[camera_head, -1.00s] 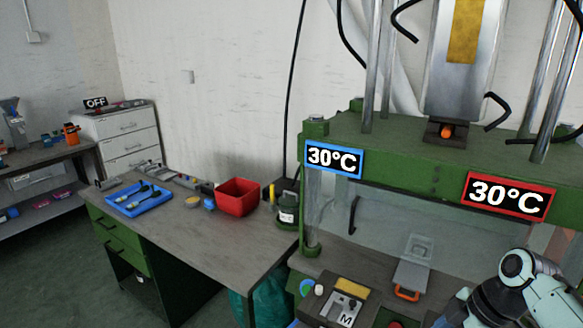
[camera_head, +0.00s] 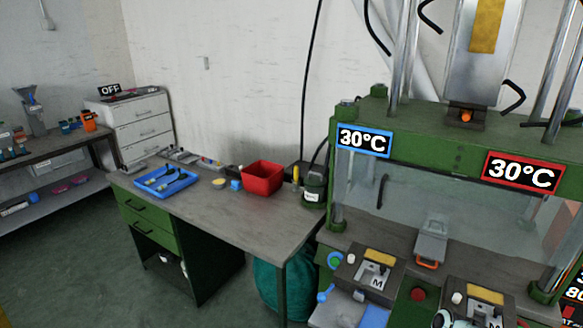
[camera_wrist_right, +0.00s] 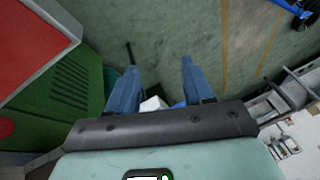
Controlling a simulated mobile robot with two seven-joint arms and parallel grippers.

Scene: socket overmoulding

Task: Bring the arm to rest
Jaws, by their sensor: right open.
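My right gripper (camera_wrist_right: 158,68) shows in the right wrist view with its two blue fingers apart. I see nothing between the fingers, only the floor and a small white object (camera_wrist_right: 153,104) beyond them. In the head view only a small white part, likely of my right arm, shows at the bottom edge, low in front of the press. The right gripper itself is not visible there. My left gripper is in neither view.
A green press (camera_head: 455,152) with two 30°C signs stands at the right. A workbench (camera_head: 235,225) holds a blue tray (camera_head: 166,180) and a red bin (camera_head: 262,178). White drawers (camera_head: 140,130) stand behind. Open floor (camera_head: 70,265) lies at the left.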

